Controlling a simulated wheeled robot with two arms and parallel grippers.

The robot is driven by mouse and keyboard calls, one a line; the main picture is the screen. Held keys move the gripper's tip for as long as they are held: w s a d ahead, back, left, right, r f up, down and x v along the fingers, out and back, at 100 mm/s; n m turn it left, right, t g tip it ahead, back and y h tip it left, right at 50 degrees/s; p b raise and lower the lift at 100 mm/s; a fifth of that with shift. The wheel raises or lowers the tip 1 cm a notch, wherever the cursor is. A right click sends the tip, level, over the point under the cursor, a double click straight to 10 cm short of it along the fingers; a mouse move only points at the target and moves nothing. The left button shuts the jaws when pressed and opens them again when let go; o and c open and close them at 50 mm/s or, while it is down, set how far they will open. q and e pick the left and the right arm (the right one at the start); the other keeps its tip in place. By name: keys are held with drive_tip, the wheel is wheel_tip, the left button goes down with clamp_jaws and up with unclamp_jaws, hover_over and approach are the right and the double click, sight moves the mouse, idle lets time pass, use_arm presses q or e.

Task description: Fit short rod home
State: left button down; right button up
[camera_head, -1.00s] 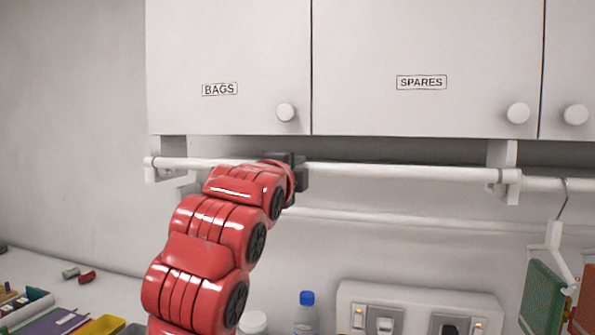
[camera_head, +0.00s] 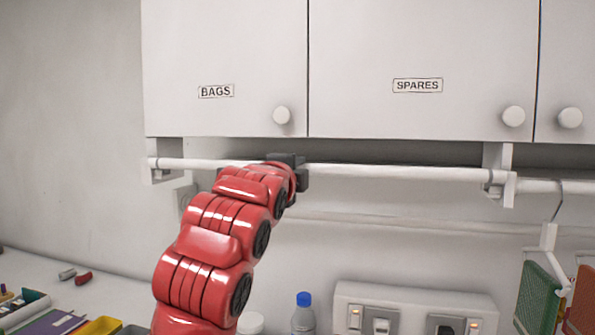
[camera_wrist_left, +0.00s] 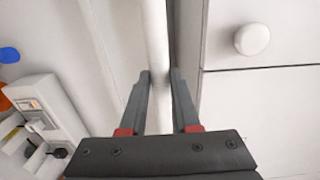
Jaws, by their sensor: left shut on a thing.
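The short rod (camera_head: 400,172) is a white bar lying nearly level below the cupboards. My left gripper (camera_head: 290,168) is shut on it left of its middle, and hides that stretch. The rod's left end is at the left bracket (camera_head: 166,147); its right end is at the right bracket (camera_head: 497,156), beside the upturned hook. I cannot tell whether either end rests fully in its seat. In the left wrist view the rod (camera_wrist_left: 155,35) runs between the two grey fingers (camera_wrist_left: 160,76). My right gripper is out of view.
Cupboard doors (camera_head: 425,45) hang just above the rod. Another rod (camera_head: 535,187) continues at the right with a hanger (camera_head: 548,240). A pale rail (camera_head: 400,224) crosses the wall lower down. A bottle (camera_head: 304,315) and a socket panel (camera_head: 410,300) stand below.

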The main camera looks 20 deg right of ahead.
use_arm(q)
drive_tip(key=shift+w, duration=0.1)
idle(0.3)
drive_tip(key=shift+p+x, duration=0.4)
drive_tip(key=shift+x, duration=1.05)
drive_tip(key=shift+b, duration=0.3)
drive_tip(key=shift+f, duration=0.15)
drive_tip(key=shift+f+b, duration=0.8)
drive_tip(key=shift+b, duration=0.2)
drive_tip(key=shift+c, duration=0.4)
unclamp_jaws()
idle(0.3)
